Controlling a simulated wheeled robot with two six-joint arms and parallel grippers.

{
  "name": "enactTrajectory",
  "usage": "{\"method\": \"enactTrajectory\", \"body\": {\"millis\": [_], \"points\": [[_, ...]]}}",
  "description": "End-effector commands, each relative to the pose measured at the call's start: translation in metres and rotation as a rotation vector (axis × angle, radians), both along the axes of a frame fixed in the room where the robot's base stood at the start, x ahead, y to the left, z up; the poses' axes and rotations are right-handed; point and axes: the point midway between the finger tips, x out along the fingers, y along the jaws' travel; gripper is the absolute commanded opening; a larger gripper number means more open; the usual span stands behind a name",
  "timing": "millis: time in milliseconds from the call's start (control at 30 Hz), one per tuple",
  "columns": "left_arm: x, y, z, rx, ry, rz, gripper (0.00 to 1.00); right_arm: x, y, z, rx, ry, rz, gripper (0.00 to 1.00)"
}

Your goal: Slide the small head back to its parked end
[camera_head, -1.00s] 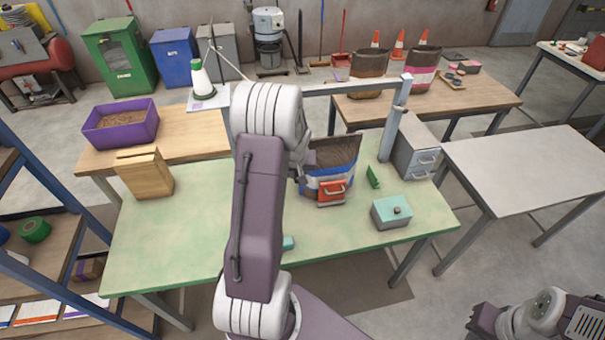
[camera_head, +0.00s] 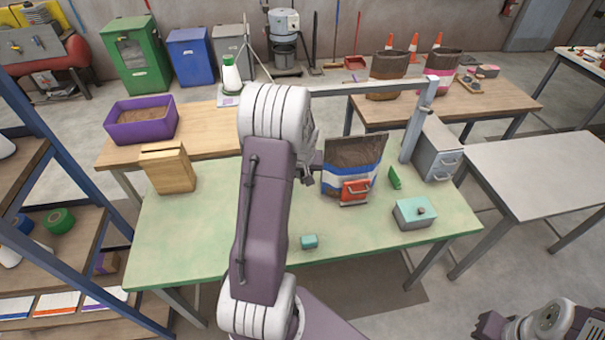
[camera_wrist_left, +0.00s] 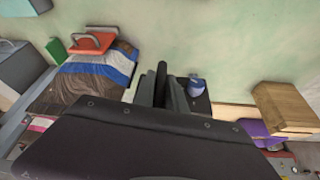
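The small head, a dark block with a blue-and-white part (camera_wrist_left: 195,87), shows in the left wrist view beyond my fingers; in the head view my arm hides most of it. My left gripper (camera_wrist_left: 163,90) has its fingers on both sides of a black upright bar, and appears shut on it. In the head view its tip (camera_head: 307,172) shows beside my arm, left of the bag. The pale rail (camera_head: 370,87) runs above the table to a post at the right. My right gripper (camera_head: 487,325) is at the bottom right, away from the table; its jaw opening is unclear.
An open blue-and-white bag (camera_head: 352,160) of pellets stands under the rail, with a red handled piece (camera_head: 355,190) at its front. A wooden box (camera_head: 167,170), teal block (camera_head: 309,241), green piece (camera_head: 394,177), teal-topped box (camera_head: 414,212) and grey drawers (camera_head: 437,150) share the green table (camera_head: 200,240).

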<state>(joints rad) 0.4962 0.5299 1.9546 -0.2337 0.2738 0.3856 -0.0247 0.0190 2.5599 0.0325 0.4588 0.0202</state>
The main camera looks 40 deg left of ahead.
Motion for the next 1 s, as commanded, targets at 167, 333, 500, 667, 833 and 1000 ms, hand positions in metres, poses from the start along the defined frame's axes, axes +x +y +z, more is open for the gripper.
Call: {"method": "enactTrajectory", "body": {"millis": [167,333,500,667,833,1000], "points": [[0.0,0.0,0.001,0.001,-0.001,0.0,0.36,0.0,0.0,0.0,0.0,0.0,0.0,0.0],[0.0,0.0,0.0,0.0,0.0,-0.001,0.36,0.0,0.0,0.0,0.0,0.0,0.0,0.0],[-0.006,-0.005,0.018,0.002,-0.004,0.0,0.36,0.0,0.0,-0.006,0.0,0.0,0.0,0.0],[-0.016,-0.013,0.052,0.004,-0.006,-0.001,0.36,0.0,0.0,-0.014,0.0,0.0,0.0,0.0],[-0.024,-0.019,0.077,0.001,-0.003,0.0,0.36,0.0,0.0,-0.018,0.0,0.0,0.0,0.0],[-0.027,-0.021,0.084,0.0,0.0,-0.001,0.36,0.0,0.0,-0.018,0.0,0.0,0.0,0.0]]}}
